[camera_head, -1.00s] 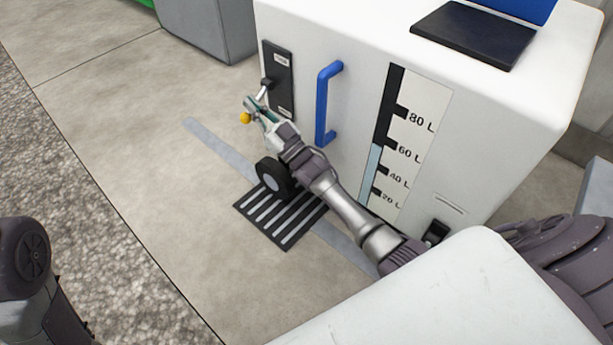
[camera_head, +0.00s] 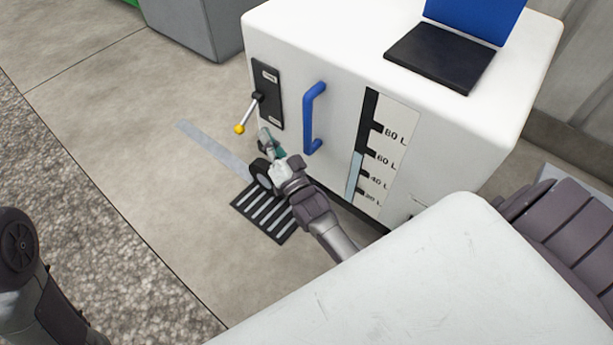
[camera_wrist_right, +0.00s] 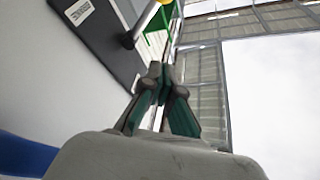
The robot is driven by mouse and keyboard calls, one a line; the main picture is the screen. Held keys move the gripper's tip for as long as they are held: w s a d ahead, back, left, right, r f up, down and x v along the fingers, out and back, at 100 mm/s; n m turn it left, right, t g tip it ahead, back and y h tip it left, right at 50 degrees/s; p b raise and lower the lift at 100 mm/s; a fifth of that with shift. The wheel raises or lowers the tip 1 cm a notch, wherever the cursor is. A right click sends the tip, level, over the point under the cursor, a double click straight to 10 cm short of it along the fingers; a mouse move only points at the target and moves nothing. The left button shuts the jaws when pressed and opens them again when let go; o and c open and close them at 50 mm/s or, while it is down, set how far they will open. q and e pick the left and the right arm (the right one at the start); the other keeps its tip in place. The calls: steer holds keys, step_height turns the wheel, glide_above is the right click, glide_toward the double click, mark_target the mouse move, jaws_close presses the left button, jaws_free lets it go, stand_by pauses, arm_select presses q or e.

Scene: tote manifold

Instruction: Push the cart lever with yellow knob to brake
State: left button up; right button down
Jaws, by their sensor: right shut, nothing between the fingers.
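The lever has a thin metal rod and a yellow knob (camera_head: 239,129). It sticks out from a black plate (camera_head: 267,93) on the white cart (camera_head: 335,104), with its knob end tilted down and outward. My right gripper (camera_head: 265,136) is shut and empty, below and to the right of the knob, apart from it in the head view. In the right wrist view the shut fingertips (camera_wrist_right: 157,72) point up toward the lever rod (camera_wrist_right: 136,29), and the yellow knob (camera_wrist_right: 166,2) is cut by the top edge. My left gripper is not in view.
A blue handle (camera_head: 314,118) is on the cart face, right of the lever plate. A grey box (camera_head: 195,27) stands behind. The floor left of the lever is clear.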

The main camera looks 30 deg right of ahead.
steer(key=s+f+n+g+p, duration=0.2)
steer(key=s+f+g+p, duration=0.4)
steer(key=s+p, duration=0.4)
steer(key=s+a+f+n+g+p, duration=0.1)
steer(key=s+f+n+g+p, duration=0.2)
steer(key=s+f+g+p, duration=0.3)
steer(key=s+f+p, duration=0.1)
steer(key=s+p, duration=0.3)
steer(key=p, duration=0.1)
steer(key=shift+f+n, duration=0.2)
steer(key=shift+n, duration=0.1)
steer(key=shift+s, duration=0.1)
